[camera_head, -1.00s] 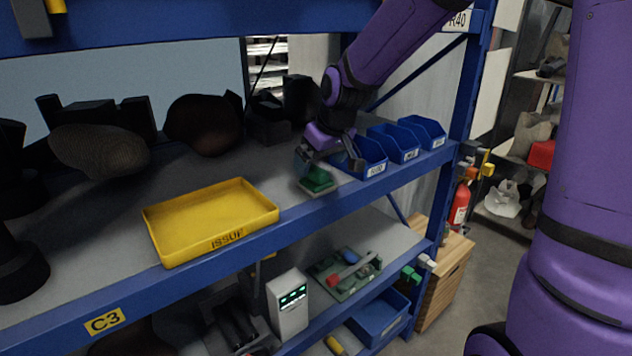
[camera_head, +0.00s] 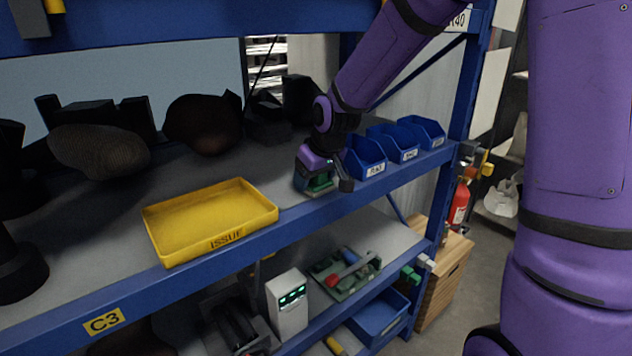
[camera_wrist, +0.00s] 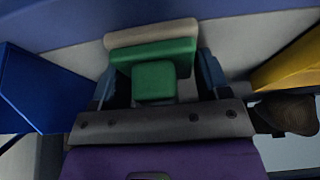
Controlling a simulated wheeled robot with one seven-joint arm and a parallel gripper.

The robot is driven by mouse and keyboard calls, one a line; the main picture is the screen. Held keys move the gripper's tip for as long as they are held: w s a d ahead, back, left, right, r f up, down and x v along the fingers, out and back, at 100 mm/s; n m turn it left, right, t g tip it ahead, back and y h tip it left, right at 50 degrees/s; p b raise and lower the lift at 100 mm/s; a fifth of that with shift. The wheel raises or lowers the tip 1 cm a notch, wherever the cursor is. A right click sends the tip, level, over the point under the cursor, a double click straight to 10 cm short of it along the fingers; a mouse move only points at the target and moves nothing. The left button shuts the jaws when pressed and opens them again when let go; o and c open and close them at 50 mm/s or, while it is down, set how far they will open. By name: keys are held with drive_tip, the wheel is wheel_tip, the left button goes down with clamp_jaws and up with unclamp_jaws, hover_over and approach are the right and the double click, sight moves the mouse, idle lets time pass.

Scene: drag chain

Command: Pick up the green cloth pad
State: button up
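The green cloth pad (camera_wrist: 155,82) shows in the wrist view as a wide green slab with a smaller green block standing out from it, on a beige base (camera_wrist: 150,32). It lies on the grey shelf, near the front edge. In the head view, the green pad (camera_head: 319,180) is partly hidden by my gripper (camera_head: 318,186), which is down at the pad. In the wrist view, the fingers of my gripper (camera_wrist: 157,75) are spread to either side of the green block, with visible gaps beside it. The fingertips are partly hidden behind the pad.
Several blue bins (camera_head: 366,157) stand close to the right of my gripper. A yellow tray (camera_head: 163,216) marked ISSUE lies to the left. Dark bulky items stand behind. A blue upright (camera_head: 467,90) bounds the shelf at right. The shelf above overhangs the left side.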

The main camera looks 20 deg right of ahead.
drive_tip(key=shift+c, duration=0.4)
drive_tip(key=shift+r, duration=0.1)
drive_tip(key=shift+r, duration=0.55)
drive_tip(key=v, duration=0.2)
drive_tip(key=shift+s+a+r, duration=0.1)
drive_tip(key=shift+s+r, duration=0.1)
drive_tip(key=shift+r, duration=0.05)
drive_tip(key=s+r, duration=0.1)
drive_tip(key=s, duration=1.4)
drive_tip(key=shift+a+r, duration=0.15)
drive_tip(key=shift+a, duration=0.3)
drive_tip(key=o, duration=0.3)
drive_tip(key=shift+c, duration=0.7)
drive_tip(key=shift+w, duration=0.2)
